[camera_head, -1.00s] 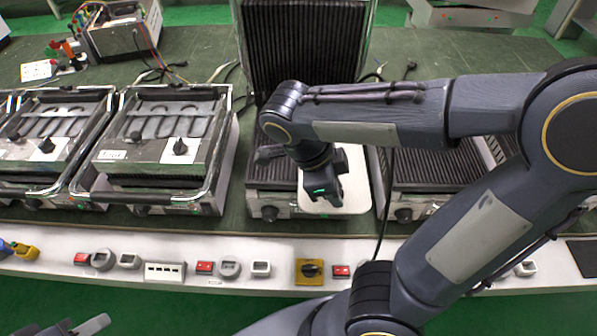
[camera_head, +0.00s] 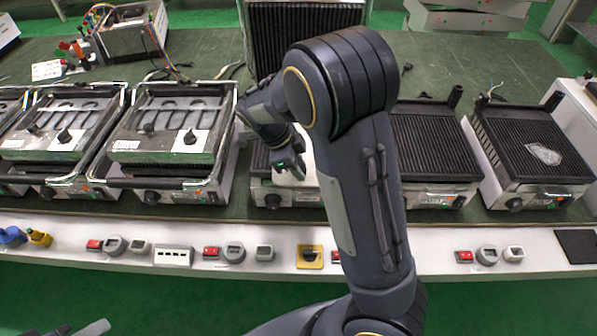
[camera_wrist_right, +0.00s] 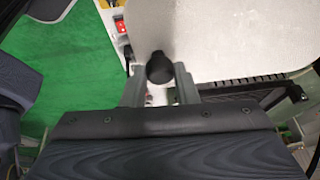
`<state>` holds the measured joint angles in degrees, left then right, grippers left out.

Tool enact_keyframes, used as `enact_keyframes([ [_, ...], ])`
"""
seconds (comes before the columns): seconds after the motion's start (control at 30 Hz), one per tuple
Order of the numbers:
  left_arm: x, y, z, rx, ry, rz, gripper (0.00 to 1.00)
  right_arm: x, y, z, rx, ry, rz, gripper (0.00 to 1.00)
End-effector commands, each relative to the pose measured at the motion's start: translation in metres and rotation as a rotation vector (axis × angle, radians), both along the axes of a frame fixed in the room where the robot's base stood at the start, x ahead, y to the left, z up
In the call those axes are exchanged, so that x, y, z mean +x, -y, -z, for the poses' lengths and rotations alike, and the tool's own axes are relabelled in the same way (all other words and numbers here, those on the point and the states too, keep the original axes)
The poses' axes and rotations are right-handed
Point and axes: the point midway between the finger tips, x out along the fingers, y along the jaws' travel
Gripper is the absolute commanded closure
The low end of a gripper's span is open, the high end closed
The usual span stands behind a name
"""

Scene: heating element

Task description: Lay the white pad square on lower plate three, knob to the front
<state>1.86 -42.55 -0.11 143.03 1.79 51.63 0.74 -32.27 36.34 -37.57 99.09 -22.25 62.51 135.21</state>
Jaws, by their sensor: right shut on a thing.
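The white pad (camera_head: 308,160) is over the ribbed lower plate (camera_head: 262,160) of the grill with the raised lid. My right arm hides most of the pad and plate. My right gripper (camera_head: 290,170) is above the pad. In the right wrist view my right gripper (camera_wrist_right: 159,84) is shut on the pad's black knob (camera_wrist_right: 160,68), and the pad (camera_wrist_right: 225,40) spreads out beyond it. I cannot tell whether the pad touches the plate or lies square. My left gripper (camera_head: 92,328) shows only in part at the bottom left; its jaw state is unclear.
The raised lid (camera_head: 262,40) stands behind the plate. Open ribbed plates (camera_head: 435,150) lie to the right, one with a clear patch (camera_head: 543,154). The white front ledge (camera_head: 400,262) carries switches.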

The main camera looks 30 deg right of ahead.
Motion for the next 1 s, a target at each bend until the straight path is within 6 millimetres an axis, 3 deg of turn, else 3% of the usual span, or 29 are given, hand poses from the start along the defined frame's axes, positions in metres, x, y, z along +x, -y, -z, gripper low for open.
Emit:
enact_keyframes([
  [0.33, 0.000, 0.000, -0.003, 0.000, 0.000, 0.000, 0.64, 0.018, 0.011, 0.025, -0.001, -0.001, 0.000, 1.00],
  [0.53, 0.000, 0.000, -0.004, 0.000, 0.000, 0.000, 0.64, 0.017, 0.010, 0.052, 0.000, 0.000, 0.000, 1.00],
  [0.83, 0.000, 0.000, -0.001, 0.000, 0.000, 0.000, 0.64, 0.017, 0.010, 0.056, 0.001, 0.002, 0.000, 1.00],
  [0.87, 0.000, 0.000, -0.002, 0.000, 0.000, 0.000, 0.64, 0.017, 0.010, 0.055, 0.001, 0.000, -0.001, 0.71],
  [1.0, 0.000, 0.000, -0.002, 0.000, 0.000, 0.000, 0.64, 0.017, 0.010, 0.055, 0.001, 0.000, -0.001, 0.53],
])
